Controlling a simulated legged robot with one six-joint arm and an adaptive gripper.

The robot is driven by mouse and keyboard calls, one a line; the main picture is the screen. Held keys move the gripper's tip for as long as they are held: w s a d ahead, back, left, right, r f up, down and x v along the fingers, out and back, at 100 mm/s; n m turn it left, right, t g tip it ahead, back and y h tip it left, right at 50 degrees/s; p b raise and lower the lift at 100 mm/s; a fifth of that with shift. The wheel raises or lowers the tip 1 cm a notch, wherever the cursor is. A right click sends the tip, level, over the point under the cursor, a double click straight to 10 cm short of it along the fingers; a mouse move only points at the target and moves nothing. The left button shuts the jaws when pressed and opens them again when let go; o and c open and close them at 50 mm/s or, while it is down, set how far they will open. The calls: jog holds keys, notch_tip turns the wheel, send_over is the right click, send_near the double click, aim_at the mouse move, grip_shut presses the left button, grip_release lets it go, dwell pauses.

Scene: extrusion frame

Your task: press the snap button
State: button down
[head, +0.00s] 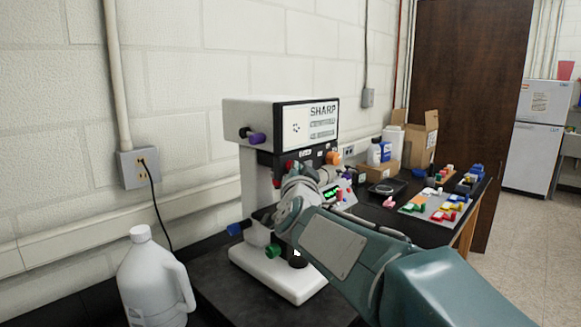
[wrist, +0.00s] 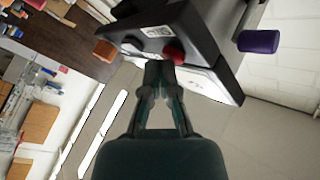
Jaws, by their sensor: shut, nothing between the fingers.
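The white machine marked SHARP (head: 310,120) stands on the black bench. A black panel with small white labels runs below its front. The red button (wrist: 173,52) sits on the black panel in the wrist view, beside a white label too blurred to read. An orange knob (wrist: 104,50) is left of it and a purple knob (wrist: 258,41) right. I cannot tell by label which one is the snap button. My gripper (wrist: 162,72) is shut and empty, its fingertips just below the red button; contact is unclear. In the head view, my arm covers part of the machine's front.
A white jug (head: 150,285) stands at the front left. A wall outlet (head: 140,167) with a black cord is behind it. Bottles, a cardboard box (head: 422,135) and a tray of colored blocks (head: 435,205) occupy the bench to the right.

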jog(key=shift+w+a, duration=0.15)
jog(key=shift+a, duration=0.05)
dwell(0.5)
jog(key=shift+d, duration=0.1)
jog(key=shift+s+d, duration=0.5)
jog(key=shift+d, duration=0.1)
jog(key=s+d, duration=0.1)
jog(key=d, duration=0.1)
jog(key=s+d, duration=0.2)
dwell(0.4)
dwell(0.5)
